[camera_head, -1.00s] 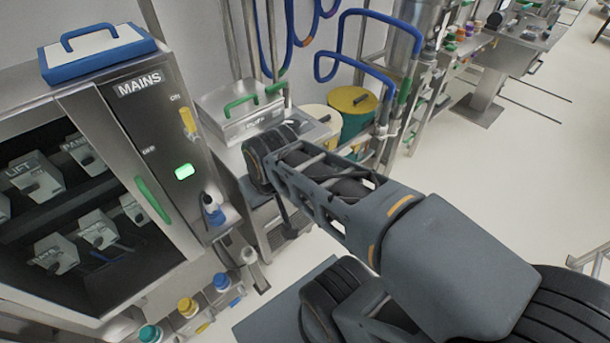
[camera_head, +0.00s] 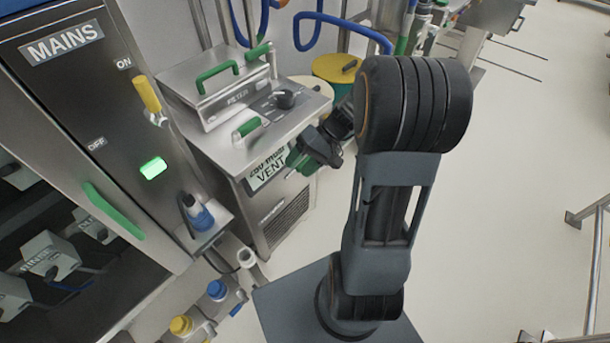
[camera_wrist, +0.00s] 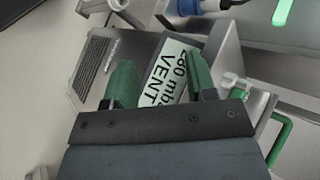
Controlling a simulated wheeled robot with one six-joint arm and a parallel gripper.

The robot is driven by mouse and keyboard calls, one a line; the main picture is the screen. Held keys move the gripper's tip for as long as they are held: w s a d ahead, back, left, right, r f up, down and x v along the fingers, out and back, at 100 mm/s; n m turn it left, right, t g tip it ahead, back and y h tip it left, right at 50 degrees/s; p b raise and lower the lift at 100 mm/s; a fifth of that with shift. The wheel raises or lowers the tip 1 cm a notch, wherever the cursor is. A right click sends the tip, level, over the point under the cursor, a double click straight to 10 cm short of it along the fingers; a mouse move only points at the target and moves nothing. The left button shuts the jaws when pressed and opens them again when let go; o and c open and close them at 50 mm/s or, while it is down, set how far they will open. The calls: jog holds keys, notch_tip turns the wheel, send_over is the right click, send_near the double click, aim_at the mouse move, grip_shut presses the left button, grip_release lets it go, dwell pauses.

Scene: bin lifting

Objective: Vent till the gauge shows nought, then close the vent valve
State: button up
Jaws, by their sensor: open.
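The gauge plate (camera_head: 264,172) on the front of the steel cabinet (camera_head: 232,160) reads "VENT" under an mbar figure that looks like 280. In the wrist view the plate (camera_wrist: 168,72) lies between the fingers and is partly covered by them. A green lever (camera_head: 246,128) with a pale base sits on the cabinet's top front edge, above the plate; it seems to be the vent valve. My gripper (camera_head: 302,160) is in front of the cabinet, just right of the plate and below the lever. In the wrist view its green-padded fingers (camera_wrist: 162,88) are apart and empty.
The MAINS panel (camera_head: 120,110) with a yellow switch (camera_head: 148,95) and green light stands at left. Open floor (camera_head: 480,200) lies at right.

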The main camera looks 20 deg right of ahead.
jog(key=w+d+f+m+t+y+b, duration=0.1)
jog(key=w+d+f+t+y+b, duration=0.25)
jog(key=f, duration=0.35)
jog(key=w+d+f+m+t+y+b, duration=0.2)
jog(key=d+f, duration=0.3)
jog(key=f, duration=0.1)
jog(key=m+t+b, duration=0.3)
jog(key=t+b, duration=0.1)
jog(key=t, duration=0.5)
send_near(304, 163)
jog(key=shift+g+h, duration=0.25)
jog(key=x, duration=1)
jog(key=shift+w+d+f, duration=0.25)
jog(key=shift+w+f, duration=0.05)
jog(key=shift+w, duration=0.05)
grip_shut()
